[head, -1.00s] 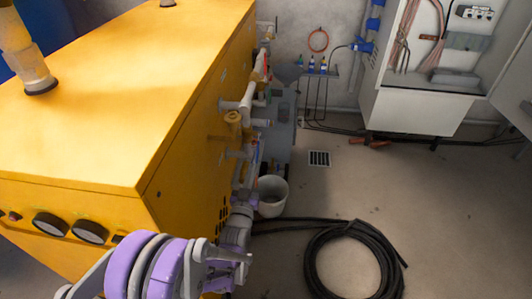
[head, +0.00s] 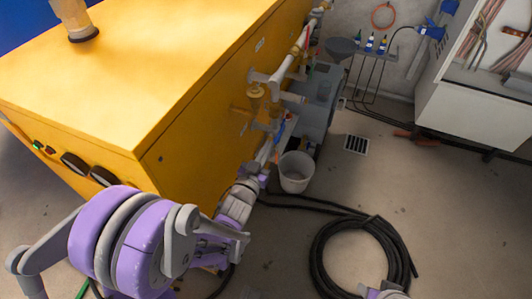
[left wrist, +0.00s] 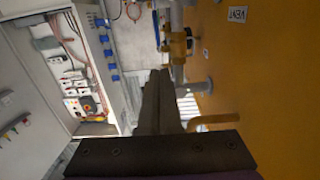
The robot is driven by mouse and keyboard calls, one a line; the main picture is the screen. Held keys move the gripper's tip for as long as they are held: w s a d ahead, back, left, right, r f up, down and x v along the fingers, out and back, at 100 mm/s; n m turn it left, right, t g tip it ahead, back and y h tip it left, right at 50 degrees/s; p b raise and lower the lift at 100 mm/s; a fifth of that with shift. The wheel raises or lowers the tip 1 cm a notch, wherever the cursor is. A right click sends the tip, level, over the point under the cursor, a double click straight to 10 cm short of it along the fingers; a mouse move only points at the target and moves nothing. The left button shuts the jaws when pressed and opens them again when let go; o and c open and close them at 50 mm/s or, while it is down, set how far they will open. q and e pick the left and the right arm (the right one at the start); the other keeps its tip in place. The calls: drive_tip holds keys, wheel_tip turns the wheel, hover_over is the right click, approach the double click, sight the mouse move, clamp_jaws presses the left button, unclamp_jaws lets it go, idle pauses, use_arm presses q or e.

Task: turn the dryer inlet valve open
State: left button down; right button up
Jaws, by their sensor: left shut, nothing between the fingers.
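The dryer's yellow cabinet (head: 200,100) fills the left of the head view. Pipework with valves runs along its right side. A brass-yellow valve fitting (head: 257,92) sits on this pipework; I cannot tell for sure that it is the dryer inlet valve. My left gripper (head: 268,150) is small and partly hidden beside the panel, below that fitting. In the left wrist view its dark fingers (left wrist: 160,100) are shut and empty. A yellow bent handle (left wrist: 213,122) projects from the panel to their right, apart from them. A yellow valve body (left wrist: 178,45) shows beyond the fingertips.
A white bucket (head: 295,172) stands on the floor beside the pipework. A coiled black hose (head: 365,255) lies in front of it. An open electrical cabinet (head: 470,110) is on the back wall. A VENT label (left wrist: 237,14) appears upside down on the panel.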

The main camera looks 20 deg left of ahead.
sight(279, 139)
use_arm(q)
drive_tip(key=w+f+b, duration=0.1)
drive_tip(key=w+f, duration=0.2)
drive_tip(key=w, duration=0.5)
drive_tip(key=shift+w+d, duration=0.15)
drive_tip(key=shift+d, duration=0.05)
drive_tip(key=shift+w+f+b, duration=0.15)
drive_tip(key=shift+f+b, duration=0.25)
drive_tip(key=shift+b, duration=0.05)
drive_tip(key=shift+w+f+b, duration=0.4)
drive_tip(key=shift+f+b, duration=0.15)
drive_tip(key=shift+f, duration=0.15)
drive_tip(key=shift+w+f+b, duration=0.8)
drive_tip(key=shift+w+f, duration=0.2)
